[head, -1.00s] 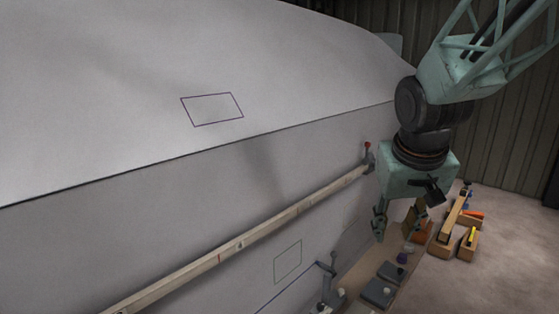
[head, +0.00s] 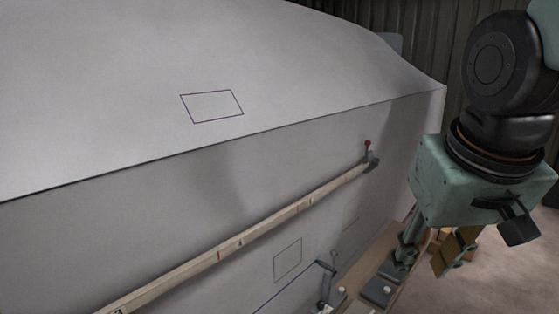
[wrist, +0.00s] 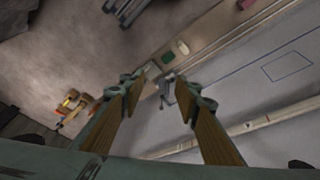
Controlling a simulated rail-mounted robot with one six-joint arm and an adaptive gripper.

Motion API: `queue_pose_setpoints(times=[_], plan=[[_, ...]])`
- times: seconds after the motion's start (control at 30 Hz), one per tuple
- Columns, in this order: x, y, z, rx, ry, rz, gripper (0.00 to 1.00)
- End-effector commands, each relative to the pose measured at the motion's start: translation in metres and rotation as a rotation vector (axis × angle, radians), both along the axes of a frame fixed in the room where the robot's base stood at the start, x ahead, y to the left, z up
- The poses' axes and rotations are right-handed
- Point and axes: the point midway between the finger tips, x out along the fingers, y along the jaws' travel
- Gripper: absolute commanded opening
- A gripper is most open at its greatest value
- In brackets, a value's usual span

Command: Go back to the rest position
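My gripper (head: 422,266) hangs at the right of the head view, fingers pointing down, beside the right end of the grey hull (head: 90,95). In the wrist view my gripper (wrist: 160,90) has its two wood-coloured finger pads well apart, with nothing held between them. The fingers overlap the workbench area in the head view, but they look clear of it. The arm covers part of the back wall and floor.
A long wooden batten (head: 240,241) runs along the hull side, with a red-knobbed clamp (head: 369,158) at its far end. Loose coloured things (wrist: 72,103) lie on the floor. Open floor (head: 500,275) is at the right.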

Motion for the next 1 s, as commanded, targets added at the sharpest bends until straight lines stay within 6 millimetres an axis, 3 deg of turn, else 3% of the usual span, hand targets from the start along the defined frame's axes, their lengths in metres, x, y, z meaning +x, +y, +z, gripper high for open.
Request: queue_pose_setpoints(times=[0.6, 0.8, 1.0], plan=[[-0.105, 0.02, -0.001, 0.043, 0.007, 0.028, 0.3], [-0.125, 0.024, -0.003, 0.052, 0.01, 0.036, 0.3], [-0.131, 0.025, -0.004, 0.054, 0.012, 0.038, 0.3]])
